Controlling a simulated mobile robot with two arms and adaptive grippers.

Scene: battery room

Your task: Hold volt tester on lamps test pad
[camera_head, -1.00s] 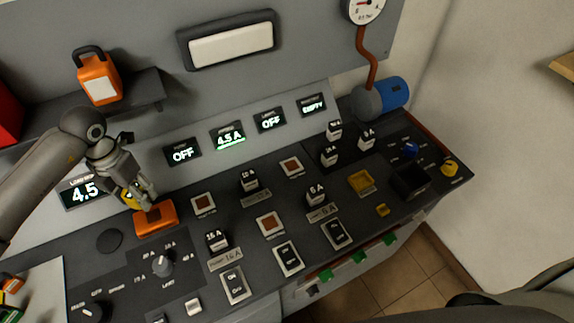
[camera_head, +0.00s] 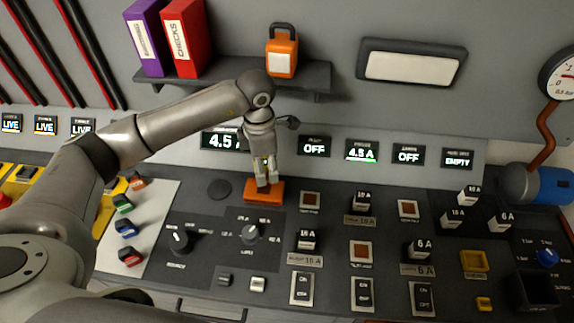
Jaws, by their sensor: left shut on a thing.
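My left gripper (camera_head: 267,182) points down at the orange block (camera_head: 250,193) on the dark panel. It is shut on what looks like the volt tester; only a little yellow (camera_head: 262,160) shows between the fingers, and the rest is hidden. I cannot tell whether the tester touches the block. Three framed red-brown test pads lie to the right: a left pad (camera_head: 310,200), a front middle pad (camera_head: 361,251) and a right pad (camera_head: 408,208). Their labels are too small to read; the right pad lies below the third display (camera_head: 408,155), which reads OFF. My right gripper is not in view.
Black breakers (camera_head: 307,240) and ON/OFF switches (camera_head: 362,294) stand among the pads. A selector knob (camera_head: 251,234) is in front of the block.

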